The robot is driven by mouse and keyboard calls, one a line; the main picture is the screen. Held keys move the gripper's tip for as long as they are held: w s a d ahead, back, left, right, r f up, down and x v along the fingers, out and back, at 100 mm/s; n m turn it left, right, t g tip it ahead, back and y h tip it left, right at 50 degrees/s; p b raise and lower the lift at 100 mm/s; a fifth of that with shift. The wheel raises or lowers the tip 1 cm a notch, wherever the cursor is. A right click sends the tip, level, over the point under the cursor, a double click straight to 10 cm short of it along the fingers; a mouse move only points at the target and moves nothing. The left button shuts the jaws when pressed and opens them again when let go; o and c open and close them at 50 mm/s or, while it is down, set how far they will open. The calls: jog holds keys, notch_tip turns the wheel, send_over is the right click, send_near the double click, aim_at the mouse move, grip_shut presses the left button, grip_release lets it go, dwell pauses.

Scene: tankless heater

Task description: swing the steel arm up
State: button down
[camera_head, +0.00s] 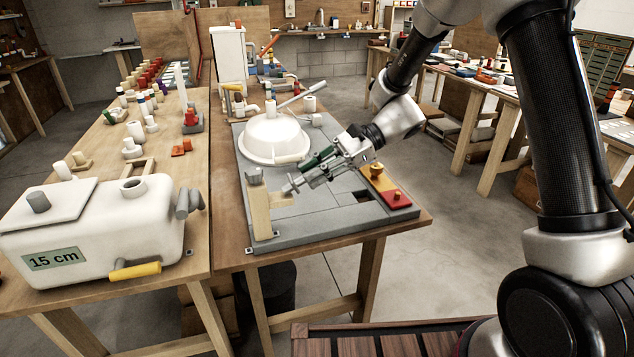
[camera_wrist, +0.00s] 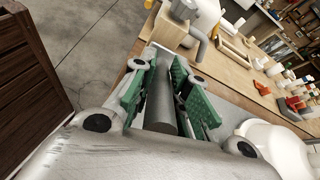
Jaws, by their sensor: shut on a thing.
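The steel arm, a plain grey round bar (camera_wrist: 161,98), lies lengthwise between the green pads of my gripper (camera_wrist: 165,85) in the wrist view. In the head view my gripper (camera_head: 312,174) is low over the right part of the grey board, shut on the bar. A short grey end (camera_head: 291,186) sticks out to the left of the fingers, toward the wooden post. The bar's pivot and most of its length are hidden by the fingers, so I cannot tell its exact tilt.
The grey board (camera_head: 310,226) bears a wooden post (camera_head: 259,212) on the left, a white dome (camera_head: 272,138) behind, and a red block (camera_head: 396,197) on the right. A white tank (camera_head: 110,230) marked 15 cm stands on the left bench.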

aim_at(292, 178)
jog(key=h, duration=0.1)
jog(key=a+r+h, duration=0.1)
jog(key=r+t+h, duration=0.1)
jog(key=shift+s+a+r+h, duration=0.1)
jog(key=shift+s+a+h, duration=0.1)
jog(key=shift+a+h, duration=0.15)
jog(key=shift+s+a+r+t+h, duration=0.1)
jog(key=shift+a+r+t+h, duration=0.15)
jog(key=shift+h, duration=0.4)
jog(key=shift+s+a+r+t+h, duration=0.15)
jog(key=shift+a+r+h, duration=0.15)
jog(key=shift+h, duration=0.3)
jog(key=a+h, duration=0.1)
jog(key=a+t+h, duration=0.1)
jog(key=h, duration=0.1)
jog(key=shift+s+r, duration=0.2)
jog(key=shift+r, duration=0.15)
jog(key=shift+s+a+t+h, duration=0.1)
jog(key=shift+a+t+h, duration=0.1)
jog(key=shift+a+h, duration=0.4)
jog(key=shift+s+a+t+h, duration=0.1)
jog(key=shift+a+t+h, duration=0.1)
jog(key=shift+h, duration=0.7)
jog(key=c, duration=1.3)
grip_release()
